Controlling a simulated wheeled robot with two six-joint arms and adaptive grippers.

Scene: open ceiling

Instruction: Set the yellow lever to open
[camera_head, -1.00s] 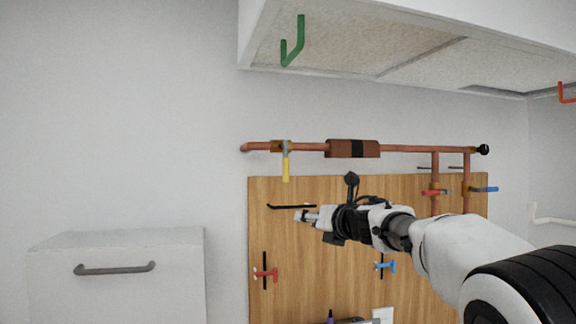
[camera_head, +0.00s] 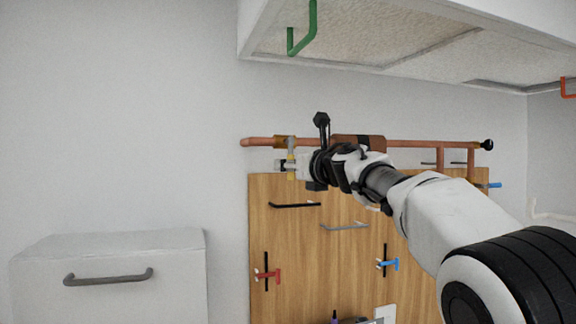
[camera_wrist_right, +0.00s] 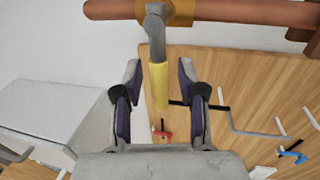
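The yellow lever (camera_wrist_right: 158,88) hangs down from the brass valve (camera_wrist_right: 179,12) on the copper pipe, on a grey stem. In the head view the yellow lever (camera_head: 290,160) is mostly covered by my right gripper (camera_head: 284,166), below the valve (camera_head: 284,142). In the right wrist view my right gripper (camera_wrist_right: 158,95) is open, with one finger on each side of the lever and gaps visible on both sides. My left gripper is in neither view.
The copper pipe (camera_head: 430,143) runs along the wall above a wooden panel (camera_head: 310,240). The panel bears a red handle (camera_head: 268,275) and a blue handle (camera_head: 389,264). An overhead cabinet (camera_head: 380,45) with a green handle (camera_head: 304,30) hangs above.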

